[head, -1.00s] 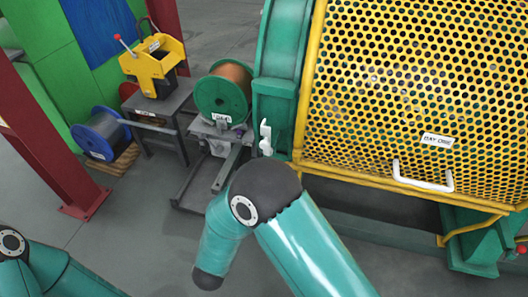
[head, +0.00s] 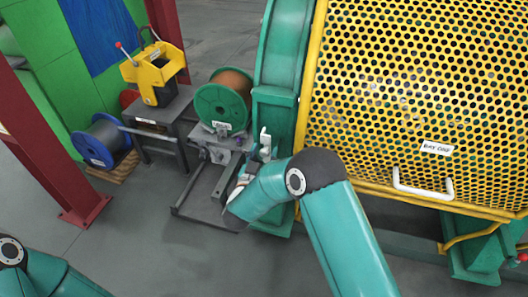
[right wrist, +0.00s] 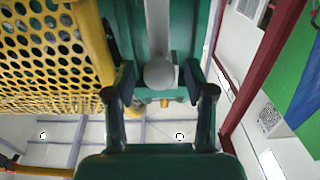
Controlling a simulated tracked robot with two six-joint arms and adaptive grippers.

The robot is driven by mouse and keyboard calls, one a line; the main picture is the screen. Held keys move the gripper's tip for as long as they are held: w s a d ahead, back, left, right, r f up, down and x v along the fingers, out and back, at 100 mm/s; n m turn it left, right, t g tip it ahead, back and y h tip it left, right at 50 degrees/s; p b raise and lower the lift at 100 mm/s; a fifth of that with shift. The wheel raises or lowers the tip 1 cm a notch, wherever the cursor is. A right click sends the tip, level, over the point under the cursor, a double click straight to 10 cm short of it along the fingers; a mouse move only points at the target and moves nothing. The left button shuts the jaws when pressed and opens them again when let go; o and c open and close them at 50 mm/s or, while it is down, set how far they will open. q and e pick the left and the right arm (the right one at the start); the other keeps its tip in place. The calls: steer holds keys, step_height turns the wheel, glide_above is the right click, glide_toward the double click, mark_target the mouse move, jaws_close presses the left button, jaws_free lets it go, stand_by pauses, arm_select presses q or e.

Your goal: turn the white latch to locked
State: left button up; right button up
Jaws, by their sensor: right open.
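The white latch (head: 265,141) sits on the green frame beside the left end of the yellow perforated guard. My right gripper (head: 256,158) is just below it in the head view, largely hidden behind my right forearm. In the right wrist view, the open fingers (right wrist: 158,88) stand on either side of a pale round-ended bar (right wrist: 160,72), which looks like the latch. I see a gap on both sides, and I cannot tell its depth between the fingers. My left gripper is out of view.
The yellow guard (head: 420,100) with its white handle (head: 422,188) is on the right. A copper-wound green spool (head: 222,103) on a stand is close left of the latch. A yellow-topped unit (head: 153,72) and a blue spool (head: 101,141) stand farther left. The floor in front is clear.

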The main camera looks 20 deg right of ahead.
steer(key=shift+w+d, duration=0.15)
steer(key=shift+w, duration=0.05)
jaws_close()
stand_by(0.5)
